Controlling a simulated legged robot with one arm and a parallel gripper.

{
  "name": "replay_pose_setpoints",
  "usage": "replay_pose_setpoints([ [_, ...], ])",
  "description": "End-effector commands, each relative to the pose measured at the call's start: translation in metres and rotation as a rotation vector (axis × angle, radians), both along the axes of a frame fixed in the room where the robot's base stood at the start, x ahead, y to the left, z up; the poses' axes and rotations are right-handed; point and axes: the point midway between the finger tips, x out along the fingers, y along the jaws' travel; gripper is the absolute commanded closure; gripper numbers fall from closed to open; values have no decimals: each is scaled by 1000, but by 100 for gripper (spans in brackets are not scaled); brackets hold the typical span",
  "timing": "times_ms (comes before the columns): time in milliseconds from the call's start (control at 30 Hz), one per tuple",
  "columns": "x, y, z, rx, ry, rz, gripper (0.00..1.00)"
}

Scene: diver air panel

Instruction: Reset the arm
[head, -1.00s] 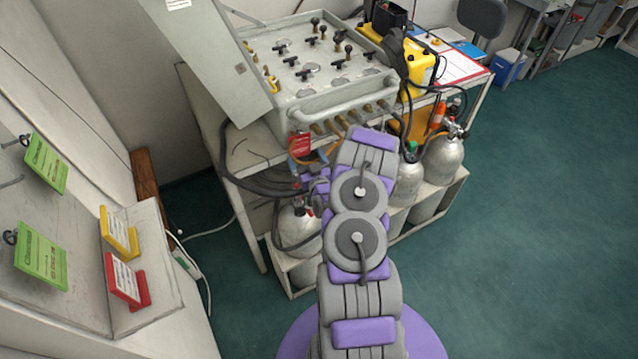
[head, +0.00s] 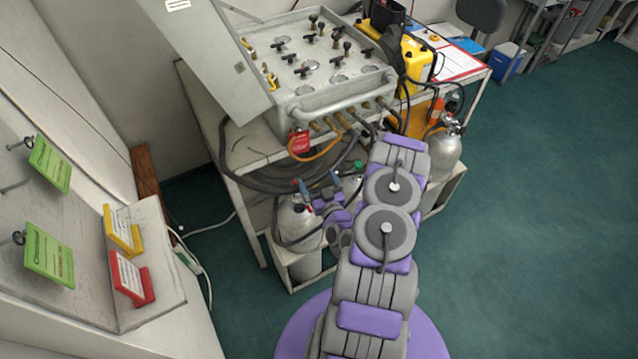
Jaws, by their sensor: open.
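My gripper (head: 320,184) is partly visible to the left of my purple and grey arm, in front of the bench and above the cylinder shelf. Its jaws are open, and I see nothing held between them. My arm reaches forward from the bottom of the view and hides part of the gripper's wrist and some of the cylinders. The grey air panel (head: 335,92) stands on the bench beyond the gripper, with its lid raised at the left. A red tag (head: 299,142) hangs at the panel's front edge, apart from the gripper.
Silver cylinders stand below, one at the left (head: 300,222) and one at the right (head: 443,150). Dark hoses (head: 262,184) loop close to the gripper. Green tags (head: 49,255) hang on the left wall board. Open green floor (head: 540,220) lies to the right.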

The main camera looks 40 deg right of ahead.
Motion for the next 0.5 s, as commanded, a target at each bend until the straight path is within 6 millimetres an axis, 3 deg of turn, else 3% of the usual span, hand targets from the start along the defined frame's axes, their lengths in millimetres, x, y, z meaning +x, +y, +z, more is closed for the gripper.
replay_pose_setpoints([
  [500, -9, 5, 1, -2, -2, 1, 0],
])
